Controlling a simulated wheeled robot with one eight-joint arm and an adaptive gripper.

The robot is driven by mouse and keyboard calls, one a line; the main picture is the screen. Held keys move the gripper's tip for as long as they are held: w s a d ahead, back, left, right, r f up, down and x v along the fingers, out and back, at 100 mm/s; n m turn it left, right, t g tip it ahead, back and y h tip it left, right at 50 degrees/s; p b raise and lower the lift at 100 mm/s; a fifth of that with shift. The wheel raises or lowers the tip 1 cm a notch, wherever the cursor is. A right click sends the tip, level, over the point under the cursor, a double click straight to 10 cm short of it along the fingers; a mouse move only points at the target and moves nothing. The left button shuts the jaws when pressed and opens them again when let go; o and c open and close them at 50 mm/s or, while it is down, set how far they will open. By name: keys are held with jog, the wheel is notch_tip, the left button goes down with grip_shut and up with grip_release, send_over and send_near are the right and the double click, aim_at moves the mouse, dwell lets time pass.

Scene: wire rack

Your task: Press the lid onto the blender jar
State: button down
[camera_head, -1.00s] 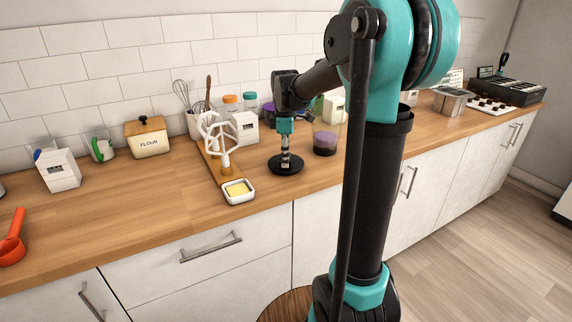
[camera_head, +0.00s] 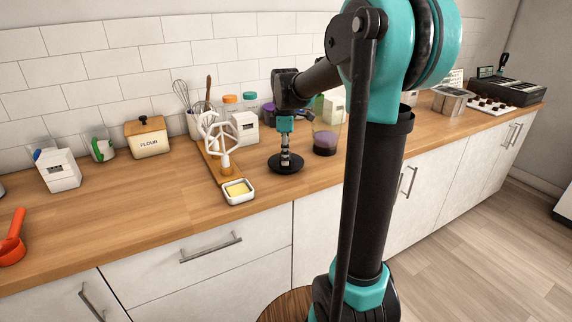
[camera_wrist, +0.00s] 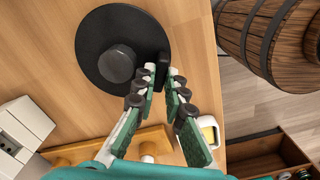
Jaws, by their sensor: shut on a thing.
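The lid (camera_head: 286,167) is a round black disc. It lies flat at counter height in the head view, just behind and right of the butter dish. In the wrist view the lid (camera_wrist: 100,35) shows a round knob at its middle and a small dark raised part near its rim. My gripper (camera_wrist: 162,76) is at that rim part, with its fingertips closed on it, beside the knob. My gripper (camera_head: 285,150) points down onto the lid in the head view. A clear jar with dark purple contents (camera_head: 325,143), seemingly the blender jar, stands to the right, apart from the lid.
A butter dish (camera_head: 239,191) and a wooden board with white beaters (camera_head: 222,150) are left of the lid. A white box (camera_head: 245,126) and capped jars stand behind. A barrel (camera_wrist: 265,35) stands below the counter edge.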

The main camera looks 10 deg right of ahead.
jog(key=shift+r, duration=2.3)
jog(key=shift+r, duration=0.1)
notch_tip(320, 180, up, 5)
jog(key=shift+f, duration=0.1)
